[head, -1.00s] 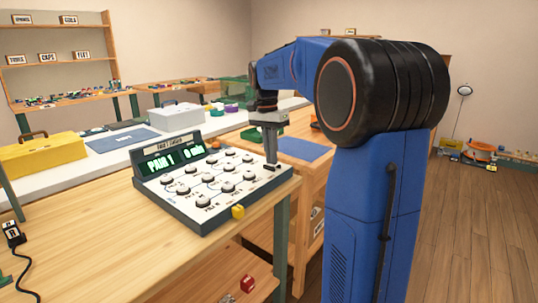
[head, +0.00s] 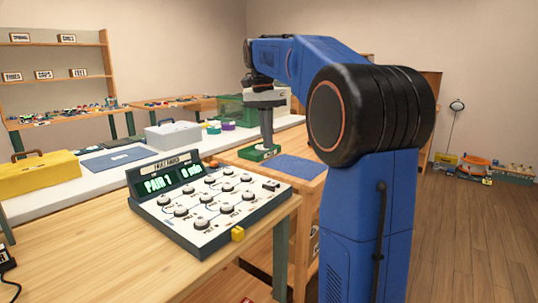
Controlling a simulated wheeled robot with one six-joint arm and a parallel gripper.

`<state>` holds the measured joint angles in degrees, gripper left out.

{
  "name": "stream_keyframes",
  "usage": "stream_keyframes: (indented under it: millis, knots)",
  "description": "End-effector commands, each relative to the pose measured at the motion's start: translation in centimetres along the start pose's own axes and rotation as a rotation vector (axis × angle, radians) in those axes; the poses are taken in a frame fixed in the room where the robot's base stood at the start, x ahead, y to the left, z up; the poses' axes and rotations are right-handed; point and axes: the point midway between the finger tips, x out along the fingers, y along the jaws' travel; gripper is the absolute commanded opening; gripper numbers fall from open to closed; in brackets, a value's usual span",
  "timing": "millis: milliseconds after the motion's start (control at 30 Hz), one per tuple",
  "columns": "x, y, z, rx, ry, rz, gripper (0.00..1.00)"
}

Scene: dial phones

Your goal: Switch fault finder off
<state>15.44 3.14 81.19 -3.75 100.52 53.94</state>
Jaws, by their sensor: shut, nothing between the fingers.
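The fault finder (head: 205,205) is a dark-cased panel with a white sloping face and several round knobs, on the wooden workbench. Its green display (head: 158,184) is lit and reads "PAIR 1" and "0 ohm".
A green tray (head: 259,152) and a blue mat (head: 293,168) lie on the bench behind. A yellow toolbox (head: 38,175) and a grey box (head: 173,136) stand on the white counter at left. The wooden bench front (head: 95,245) is clear.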

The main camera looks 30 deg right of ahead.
Motion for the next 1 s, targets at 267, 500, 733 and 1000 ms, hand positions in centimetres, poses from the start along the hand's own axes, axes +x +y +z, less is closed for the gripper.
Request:
stream_keyframes:
  millis: [267, 500, 733, 1000]
  knots:
    - [-2.0, 0.0, 0.0, 0.0, 0.0, 0.0, 0.0]
    - [-2.1, 0.0, 0.0, 0.0, 0.0, -0.001, 0.0]
    - [-2.1, 0.0, 0.0, 0.0, 0.0, -0.001, 0.0]
    - [-1.6, 0.9, 1.6, -0.059, 0.014, -0.022, 0.0]
